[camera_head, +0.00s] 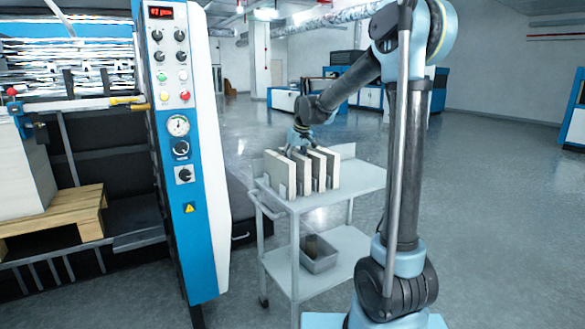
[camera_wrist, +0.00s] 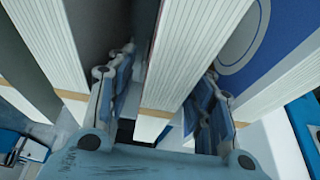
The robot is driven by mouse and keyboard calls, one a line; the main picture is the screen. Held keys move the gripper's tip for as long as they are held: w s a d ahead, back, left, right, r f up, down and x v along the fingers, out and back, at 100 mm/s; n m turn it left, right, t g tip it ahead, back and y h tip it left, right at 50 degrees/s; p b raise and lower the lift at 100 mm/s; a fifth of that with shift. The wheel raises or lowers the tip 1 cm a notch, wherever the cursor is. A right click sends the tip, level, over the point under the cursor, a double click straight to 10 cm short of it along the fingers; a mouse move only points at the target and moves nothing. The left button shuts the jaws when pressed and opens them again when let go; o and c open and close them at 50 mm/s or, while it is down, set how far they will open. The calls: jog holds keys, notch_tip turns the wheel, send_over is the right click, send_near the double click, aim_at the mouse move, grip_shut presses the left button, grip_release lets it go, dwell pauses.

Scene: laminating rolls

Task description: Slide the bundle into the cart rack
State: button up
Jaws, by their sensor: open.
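Several cream bundles of sheets (camera_head: 283,172) stand upright, side by side, in the rack (camera_head: 291,187) on the top shelf of the cart (camera_head: 350,182). My gripper (camera_head: 300,143) is at the back upper edge of the row, partly hidden behind the bundles. In the wrist view, my gripper (camera_wrist: 163,85) is open, with one finger on each side of a white-edged bundle (camera_wrist: 205,38). I cannot tell whether the fingers touch it. Another bundle (camera_wrist: 52,42) stands to the left of the fingers, with a dark gap between.
A grey bin (camera_head: 319,256) sits on the cart's lower shelf. A blue and white machine panel (camera_head: 192,150) with knobs stands left of the cart. A wooden pallet (camera_head: 60,213) holds a stack of sheets at far left. The floor to the right is clear.

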jog(key=v, duration=0.9)
jog(key=shift+r, duration=0.15)
jog(key=shift+s+d, duration=0.2)
jog(key=shift+d, duration=0.05)
jog(key=s+d+f+m+h, duration=0.15)
jog(key=s+d+f, duration=0.35)
jog(key=s, duration=0.5)
jog(key=s+d+f+m, duration=0.2)
jog(key=s+d+f, duration=0.2)
jog(key=s+d, duration=0.45)
jog(key=s+d+f+m+h, duration=0.1)
jog(key=s+d+f, duration=0.4)
jog(key=s, duration=0.5)
jog(key=s+d+f+m+g, duration=0.1)
jog(key=s+d+f+m, duration=0.1)
jog(key=s+f, duration=0.6)
jog(key=shift+s+d, duration=0.85)
jog(key=shift+d, duration=0.05)
